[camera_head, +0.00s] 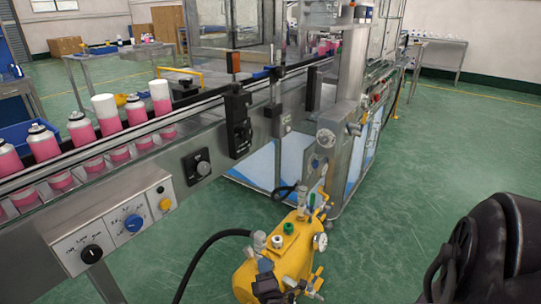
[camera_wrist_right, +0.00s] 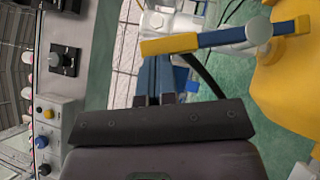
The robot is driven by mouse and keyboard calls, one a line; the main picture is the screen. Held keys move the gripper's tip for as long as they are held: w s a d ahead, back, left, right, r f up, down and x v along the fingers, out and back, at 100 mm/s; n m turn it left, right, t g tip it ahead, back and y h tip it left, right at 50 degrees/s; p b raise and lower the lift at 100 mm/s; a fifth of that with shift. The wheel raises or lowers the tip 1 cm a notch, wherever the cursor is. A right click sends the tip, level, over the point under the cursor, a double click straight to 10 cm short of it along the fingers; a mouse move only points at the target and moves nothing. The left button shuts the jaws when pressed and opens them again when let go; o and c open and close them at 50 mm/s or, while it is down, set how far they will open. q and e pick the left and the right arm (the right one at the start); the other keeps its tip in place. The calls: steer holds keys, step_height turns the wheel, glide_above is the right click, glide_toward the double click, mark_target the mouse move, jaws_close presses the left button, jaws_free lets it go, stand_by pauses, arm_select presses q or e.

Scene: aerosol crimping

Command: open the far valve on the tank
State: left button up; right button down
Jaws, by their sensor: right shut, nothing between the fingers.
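The yellow tank (camera_head: 243,284) stands on the floor below the conveyor, and its yellow side shows at the right of the right wrist view (camera_wrist_right: 290,92). Fittings with yellow-ended levers sit at the tank's far end (camera_head: 323,205) and near end (camera_head: 315,284). My left gripper is not in view.
The conveyor (camera_head: 225,150) carries several pink cans and runs above the tank's left. A control box (camera_head: 118,232) with knobs hangs on its front. A black hose (camera_head: 205,250) curves from the tank. Green floor (camera_head: 400,190) to the right is clear.

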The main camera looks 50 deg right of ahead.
mark_target(267, 253)
steer(key=shift+w+d+r+m+g+p, duration=0.15)
steer(key=shift+w+r+m+p, duration=0.1)
steer(key=shift+r, duration=0.3)
steer(key=shift+w+d+r+m+g+p, duration=0.15)
steer(key=shift+r+m+p, duration=0.1)
steer(key=shift+r, duration=0.25)
steer(key=shift+s+d+r+m+g+y+p, duration=0.1)
steer(key=shift+d+m+g+y+p, duration=0.3)
steer(key=shift+d+m+g+p, duration=0.65)
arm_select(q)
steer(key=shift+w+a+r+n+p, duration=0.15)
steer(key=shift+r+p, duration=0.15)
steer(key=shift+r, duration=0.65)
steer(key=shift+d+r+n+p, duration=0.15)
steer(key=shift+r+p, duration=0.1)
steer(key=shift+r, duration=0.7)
arm_select(e)
steer(key=shift+s+d+f+y, duration=0.1)
steer(key=shift+d+f+y, duration=0.1)
steer(key=shift+y, duration=0.2)
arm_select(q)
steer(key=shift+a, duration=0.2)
arm_select(e)
steer(key=shift+a, duration=0.1)
